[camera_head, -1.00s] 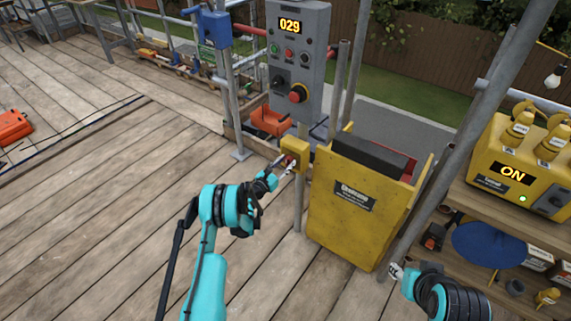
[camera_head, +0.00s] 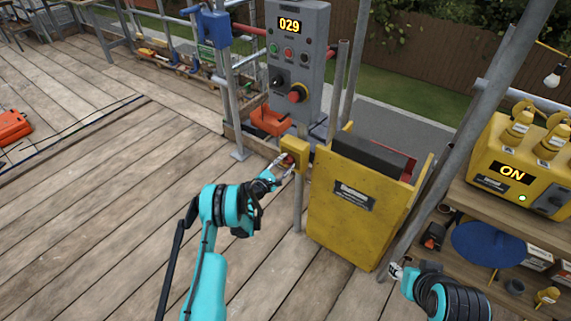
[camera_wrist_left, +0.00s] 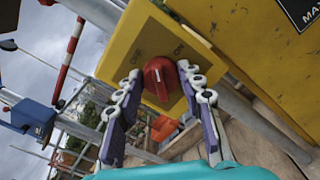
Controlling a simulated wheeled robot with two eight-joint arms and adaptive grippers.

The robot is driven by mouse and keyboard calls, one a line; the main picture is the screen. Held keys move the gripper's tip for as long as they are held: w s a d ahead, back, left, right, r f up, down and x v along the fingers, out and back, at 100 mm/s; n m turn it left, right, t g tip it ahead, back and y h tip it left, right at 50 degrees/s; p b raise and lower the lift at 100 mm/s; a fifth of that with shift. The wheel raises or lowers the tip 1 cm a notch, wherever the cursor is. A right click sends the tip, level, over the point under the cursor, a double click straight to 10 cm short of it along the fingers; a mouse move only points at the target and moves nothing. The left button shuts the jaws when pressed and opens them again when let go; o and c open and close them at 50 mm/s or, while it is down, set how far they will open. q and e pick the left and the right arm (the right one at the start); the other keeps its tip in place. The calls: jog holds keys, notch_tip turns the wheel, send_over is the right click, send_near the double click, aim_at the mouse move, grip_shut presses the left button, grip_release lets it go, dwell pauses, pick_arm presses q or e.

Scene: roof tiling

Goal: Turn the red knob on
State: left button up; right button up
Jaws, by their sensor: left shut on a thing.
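The red knob (camera_wrist_left: 160,78) sits on the face of a small yellow box (camera_wrist_left: 145,40) fixed to a scaffold post. In the head view the knob (camera_head: 288,160) is partly hidden by my fingers, and the box (camera_head: 297,152) stands left of the yellow hopper. My left gripper (camera_head: 284,168) is at the knob. In the left wrist view its fingers (camera_wrist_left: 160,88) lie on both sides of the knob, shut on it.
A yellow hopper (camera_head: 345,215) stands right of the box. A grey control panel (camera_head: 300,60) reading 029 is behind it. A slanted scaffold pole (camera_head: 465,130) and a shelf with a yellow unit (camera_head: 490,160) showing ON are at the right.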

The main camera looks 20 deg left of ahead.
pick_arm(q)
jog(key=m, duration=0.4)
jog(key=shift+d+f+m, duration=0.1)
jog(key=shift+m, duration=0.2)
jog(key=m, duration=0.4)
jog(key=shift+f+m, duration=0.1)
jog(key=shift+m, duration=0.3)
jog(key=o, duration=1.1)
jog(key=shift+o, duration=0.2)
jog(key=shift+s, duration=0.15)
jog(key=v, duration=0.7)
jog(key=shift+s, duration=0.15)
